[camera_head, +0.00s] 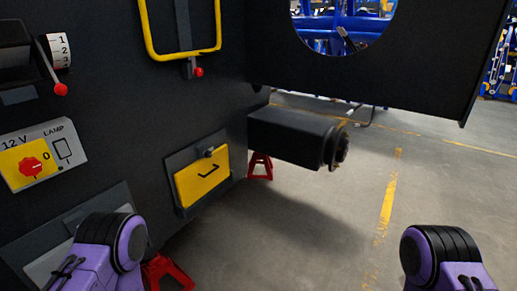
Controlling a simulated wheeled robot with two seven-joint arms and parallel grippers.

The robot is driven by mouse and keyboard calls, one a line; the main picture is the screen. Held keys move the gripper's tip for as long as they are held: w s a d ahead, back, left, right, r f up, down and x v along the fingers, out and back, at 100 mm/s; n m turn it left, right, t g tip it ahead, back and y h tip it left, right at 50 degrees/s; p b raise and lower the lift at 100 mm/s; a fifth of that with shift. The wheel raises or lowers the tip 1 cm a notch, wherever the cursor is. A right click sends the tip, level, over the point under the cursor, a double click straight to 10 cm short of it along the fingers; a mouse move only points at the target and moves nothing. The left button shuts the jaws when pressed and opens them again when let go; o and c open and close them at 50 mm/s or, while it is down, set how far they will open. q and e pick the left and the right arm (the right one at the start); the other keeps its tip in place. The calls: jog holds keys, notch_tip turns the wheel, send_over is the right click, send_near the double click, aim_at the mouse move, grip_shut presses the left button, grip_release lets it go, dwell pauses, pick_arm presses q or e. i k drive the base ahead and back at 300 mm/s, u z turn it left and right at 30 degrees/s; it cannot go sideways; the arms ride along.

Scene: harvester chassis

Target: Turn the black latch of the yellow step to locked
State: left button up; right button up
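A yellow panel (203,178) is set in a dark frame low on the black chassis wall, left of centre. It has a black hook-shaped mark on its face. A small dark latch-like knob (209,152) sits at its top edge; its exact setting is too small to tell. A yellow bar frame (148,35) hangs higher on the wall, with a small red-tipped lever (198,72) below it. I cannot tell for sure which yellow part is the step. Only purple and black links of my two arms show, at the lower left and lower right; neither gripper is in view.
A red rotary switch (31,167) on a yellow plate and a red-tipped lever (60,89) beside a number scale are at left. A black axle-like cylinder (290,137) juts out right of the panel. Red stands (260,166) are below. Floor at right is clear.

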aim_at(208, 153)
jog(key=z, duration=0.3)
jog(key=i, duration=1)
jog(key=u, duration=0.05)
